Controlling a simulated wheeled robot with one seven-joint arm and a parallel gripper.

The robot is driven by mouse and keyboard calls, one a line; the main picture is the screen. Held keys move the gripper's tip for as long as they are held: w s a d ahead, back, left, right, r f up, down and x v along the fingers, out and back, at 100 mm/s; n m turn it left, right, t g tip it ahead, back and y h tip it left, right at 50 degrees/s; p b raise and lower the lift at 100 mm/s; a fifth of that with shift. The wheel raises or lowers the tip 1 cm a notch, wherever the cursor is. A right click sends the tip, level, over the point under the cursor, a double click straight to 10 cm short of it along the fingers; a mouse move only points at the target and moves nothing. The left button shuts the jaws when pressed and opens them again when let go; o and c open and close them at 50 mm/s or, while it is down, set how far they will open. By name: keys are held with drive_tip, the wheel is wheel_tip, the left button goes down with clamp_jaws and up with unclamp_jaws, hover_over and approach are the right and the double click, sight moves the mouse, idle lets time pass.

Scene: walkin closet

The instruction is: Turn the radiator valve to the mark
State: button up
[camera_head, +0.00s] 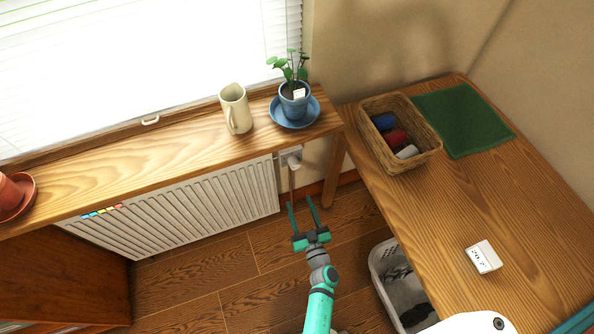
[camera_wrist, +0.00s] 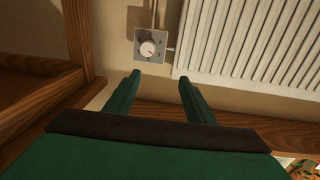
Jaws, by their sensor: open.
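The radiator valve (camera_wrist: 148,49) is a round white knob on a square grey plate with dark marks around it, on the wall beside the radiator. In the head view the valve (camera_head: 291,157) is small, under the right end of the sill, and its setting cannot be read. The white ribbed radiator (camera_head: 190,207) is left of it there, and the radiator (camera_wrist: 250,45) is to the right in the wrist view. My gripper (camera_head: 302,205) is open and empty, its green fingers pointing toward the valve without touching it. In the wrist view my gripper (camera_wrist: 160,80) has the valve beyond its fingertips.
The wooden sill (camera_head: 165,150) above holds a cream jug (camera_head: 235,108) and a plant in a blue pot (camera_head: 294,102). A wooden table (camera_head: 450,205) with a wicker basket (camera_head: 422,158) stands right. A laundry basket (camera_head: 381,270) is beside it. Floor below the radiator is clear.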

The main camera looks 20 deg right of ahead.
approach(296, 167)
drive_tip(key=shift+y, duration=0.3)
drive_tip(key=w, duration=0.8)
drive_tip(key=shift+w, duration=0.1)
drive_tip(key=shift+c, duration=0.4)
drive_tip(key=c, duration=1)
